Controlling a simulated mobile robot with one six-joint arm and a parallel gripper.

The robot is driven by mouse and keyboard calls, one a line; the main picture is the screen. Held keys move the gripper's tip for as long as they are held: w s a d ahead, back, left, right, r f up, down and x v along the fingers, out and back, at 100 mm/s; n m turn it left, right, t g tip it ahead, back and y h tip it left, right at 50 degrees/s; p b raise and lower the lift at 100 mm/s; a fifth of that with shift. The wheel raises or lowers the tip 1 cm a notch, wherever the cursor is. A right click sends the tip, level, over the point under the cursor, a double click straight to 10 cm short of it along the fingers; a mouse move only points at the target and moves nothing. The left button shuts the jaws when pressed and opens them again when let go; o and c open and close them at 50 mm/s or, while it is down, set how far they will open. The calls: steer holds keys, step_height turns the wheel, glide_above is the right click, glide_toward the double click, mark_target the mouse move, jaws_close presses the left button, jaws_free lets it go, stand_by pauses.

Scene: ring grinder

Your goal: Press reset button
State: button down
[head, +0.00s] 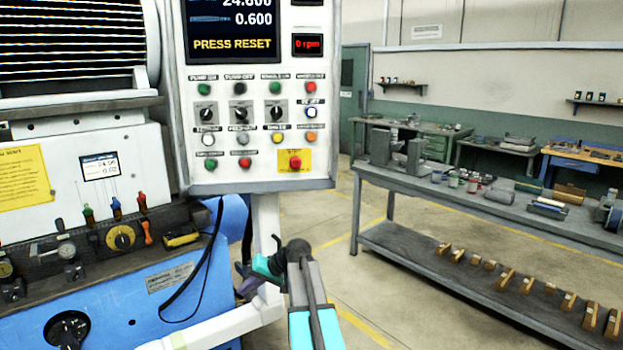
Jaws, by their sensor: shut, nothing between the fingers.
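The control panel (176,135) hangs at upper middle in the head view, its screen reading "PRESS RESET" (232,43) in yellow. Below it are rows of coloured buttons and black knobs. A blue-ringed button (311,113) sits in the right column; the small label above it is hard to read but may say reset. A red mushroom button (295,162) sits on a yellow plate at lower right. My gripper (243,284) appears small and dark, below the panel and apart from the buttons. It is shut and empty, with part of it hidden by my arm.
The blue and white grinder (120,310) fills the left, with a black cable (195,285) hanging down its side. A pale post (265,215) stands under the panel. A grey workbench (420,190) with several wooden blocks on its lower shelf stands right. Floor between is clear.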

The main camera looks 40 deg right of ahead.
mark_target(311, 112)
steer(key=s+d+r+t, duration=0.1)
steer(key=d+r+t, duration=0.1)
steer(key=d+r, duration=0.5)
steer(key=s+d+r+t+h+p, duration=0.1)
steer(key=d+r, duration=0.2)
steer(key=r, duration=0.8)
steer(key=s+d+r+t, duration=0.15)
steer(key=d+r, duration=0.35)
steer(key=r, duration=0.5)
steer(key=s+d+r+t, duration=0.1)
steer(key=s+d+r, duration=0.1)
steer(key=r, duration=0.6)
steer(key=s+d+r+t+h, duration=0.1)
steer(key=s+r, duration=0.3)
steer(key=r, duration=0.4)
steer(key=s+d+r+t+p, duration=0.1)
steer(key=s+d+r, duration=0.2)
steer(key=r, duration=0.6)
steer(key=shift+s+n, duration=0.3)
steer(key=shift+s, duration=0.1)
steer(key=shift+w+t, duration=0.1)
steer(key=shift+t, duration=0.15)
